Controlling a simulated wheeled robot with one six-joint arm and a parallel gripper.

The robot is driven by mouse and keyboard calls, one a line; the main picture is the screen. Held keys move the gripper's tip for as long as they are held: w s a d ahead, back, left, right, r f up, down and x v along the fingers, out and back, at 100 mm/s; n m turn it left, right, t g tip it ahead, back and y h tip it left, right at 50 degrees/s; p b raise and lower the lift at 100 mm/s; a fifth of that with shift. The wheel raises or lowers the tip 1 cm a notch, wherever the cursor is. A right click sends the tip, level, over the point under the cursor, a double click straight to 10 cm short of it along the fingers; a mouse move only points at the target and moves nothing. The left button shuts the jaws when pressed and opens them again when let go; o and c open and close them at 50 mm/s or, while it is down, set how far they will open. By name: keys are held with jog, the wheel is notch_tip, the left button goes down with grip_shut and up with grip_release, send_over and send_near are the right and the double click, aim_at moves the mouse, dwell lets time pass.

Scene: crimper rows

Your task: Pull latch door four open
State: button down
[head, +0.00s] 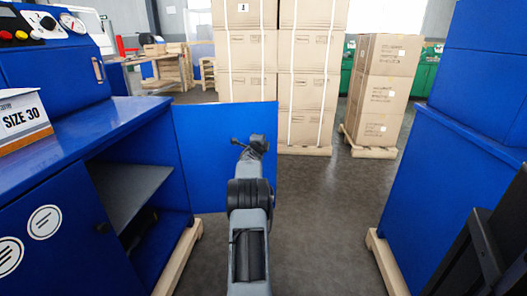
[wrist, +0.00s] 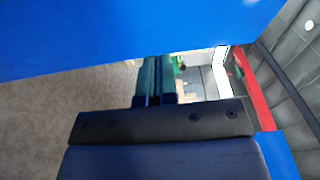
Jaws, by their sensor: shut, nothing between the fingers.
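A blue door panel (head: 205,160) stands swung out from the blue cabinet (head: 70,135) on the left, leaving the compartment open. No number shows on it, so I cannot tell from a label that it is door four. My gripper (head: 240,143) is in front of the door's face in the head view, small and partly hidden by my own wrist. In the wrist view my gripper (wrist: 154,72) has its two fingers together with nothing between them. A blue surface (wrist: 120,35), probably the door, crosses the top of that view. Contact with it cannot be told.
A grey shelf (head: 128,190) shows inside the open compartment. A closed front with round labels (head: 44,222) is nearer. Strapped cartons (head: 310,85) stand behind the door, and more cartons (head: 385,85) right. A blue cabinet (head: 435,170) bounds the right; grey floor (head: 325,220) lies clear between.

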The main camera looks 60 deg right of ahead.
jog(key=s+a+b, duration=0.2)
jog(key=s+a, duration=0.5)
jog(key=a, duration=0.3)
jog(key=shift+s+a, duration=0.25)
jog(key=shift+s, duration=0.15)
jog(key=w+a+r+n+t+y+p, duration=0.2)
jog(key=w+a+r+n+y+p, duration=0.35)
jog(key=a, duration=0.55)
jog(key=w+a+r+n+t+y+p, duration=0.1)
jog(key=w+a+r+n+y+p, duration=0.15)
jog(key=a+r+n+p, duration=0.55)
jog(key=w+a+r+n+t+y+p, duration=0.2)
jog(key=w+a+r+n+y+p, duration=0.2)
jog(key=a+r+p, duration=0.75)
jog(key=s+a+r+n+g+y+p, duration=0.1)
jog(key=s+a+n+y+p, duration=0.2)
jog(key=a, duration=0.6)
jog(key=s+a+r+n+g+y+p, duration=0.1)
jog(key=s+a+n+p, duration=0.3)
jog(key=a, duration=0.5)
jog(key=s+a+r+n+g+y+p, duration=0.1)
jog(key=s+a+r+n+g+p, duration=0.3)
jog(key=s+a+n+p, duration=0.4)
jog(key=s+r, duration=0.1)
jog(key=s, duration=0.2)
jog(key=shift+s+g, duration=0.3)
